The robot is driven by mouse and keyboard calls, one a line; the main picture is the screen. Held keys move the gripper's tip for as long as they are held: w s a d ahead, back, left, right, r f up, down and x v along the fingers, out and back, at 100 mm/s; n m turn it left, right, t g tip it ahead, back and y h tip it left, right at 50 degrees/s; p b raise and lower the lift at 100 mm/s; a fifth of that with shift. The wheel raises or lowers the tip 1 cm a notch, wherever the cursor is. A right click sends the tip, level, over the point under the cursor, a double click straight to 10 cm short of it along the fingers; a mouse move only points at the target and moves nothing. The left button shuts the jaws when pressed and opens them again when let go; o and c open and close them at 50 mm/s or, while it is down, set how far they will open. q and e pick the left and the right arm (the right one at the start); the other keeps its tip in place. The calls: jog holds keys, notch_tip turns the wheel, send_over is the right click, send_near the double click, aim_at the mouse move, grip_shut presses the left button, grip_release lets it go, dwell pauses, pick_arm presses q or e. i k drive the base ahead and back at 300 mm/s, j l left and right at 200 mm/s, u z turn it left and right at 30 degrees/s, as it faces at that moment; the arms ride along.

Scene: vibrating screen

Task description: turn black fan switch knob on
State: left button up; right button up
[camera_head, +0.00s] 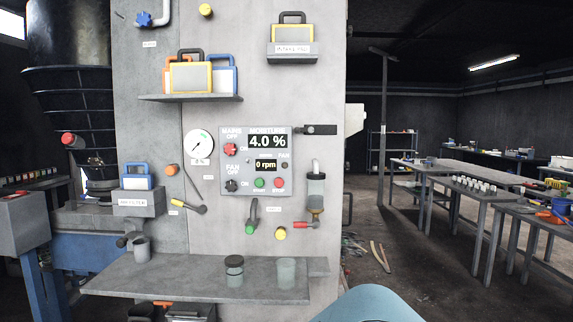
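The black fan switch knob (232,185) sits at the lower left of the grey control panel (284,147), with FAN OFF printed above it and ON to its lower right. The way its pointer faces is too small to tell. A red mains knob (230,149) sits above it. The moisture display (267,141) reads 4.0 %, and the smaller display (266,165) reads 0 rpm. Neither of my grippers is in view.
A green button (259,183) and a red button (278,183) sit right of the black knob. A round gauge (199,143) is to the left. A grey shelf (200,280) with jars juts out below. A black handle (320,129) sticks out at the panel's right.

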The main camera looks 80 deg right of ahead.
aim_at(231, 185)
jog(key=z, duration=2.35)
